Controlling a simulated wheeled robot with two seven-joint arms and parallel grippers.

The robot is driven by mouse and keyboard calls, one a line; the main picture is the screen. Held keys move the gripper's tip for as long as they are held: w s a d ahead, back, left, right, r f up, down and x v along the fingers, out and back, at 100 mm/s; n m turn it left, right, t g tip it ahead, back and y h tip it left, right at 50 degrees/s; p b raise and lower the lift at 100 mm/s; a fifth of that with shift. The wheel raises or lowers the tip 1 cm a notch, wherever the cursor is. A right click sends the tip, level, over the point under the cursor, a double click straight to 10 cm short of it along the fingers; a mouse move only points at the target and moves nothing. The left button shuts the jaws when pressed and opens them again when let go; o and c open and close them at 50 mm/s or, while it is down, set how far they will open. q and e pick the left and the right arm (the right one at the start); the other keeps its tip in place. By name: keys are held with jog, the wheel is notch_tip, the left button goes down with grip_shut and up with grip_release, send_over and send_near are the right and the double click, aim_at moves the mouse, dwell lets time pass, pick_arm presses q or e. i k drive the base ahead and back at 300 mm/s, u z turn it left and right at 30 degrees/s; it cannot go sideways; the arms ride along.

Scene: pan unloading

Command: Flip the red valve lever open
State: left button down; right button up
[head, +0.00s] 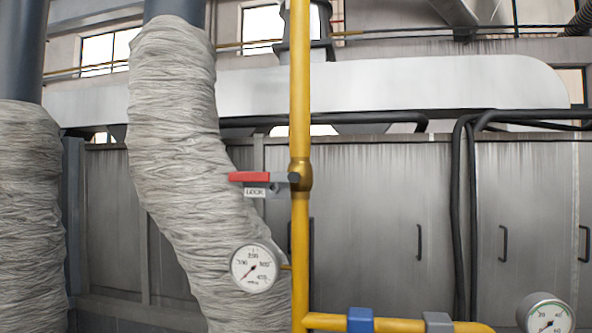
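The red valve lever (249,177) is on the left side of the vertical yellow pipe (300,110). It points left and lies about level, at right angles to the pipe. A small white label with dark letters (256,192) hangs just under the red part. Neither of my grippers is in the head view, and nothing touches the lever.
A round gauge (254,268) sits below the lever, left of the pipe. Another gauge (545,314) is at bottom right. A horizontal yellow pipe (400,325) carries a blue fitting (360,320). Wrapped thick pipes (175,120) and metal cabinets (385,220) stand behind.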

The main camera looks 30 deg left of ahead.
aim_at(294, 176)
jog(key=z, duration=1.4)
jog(key=k, duration=1.2)
jog(key=u, duration=1.4)
jog(key=i, duration=0.5)
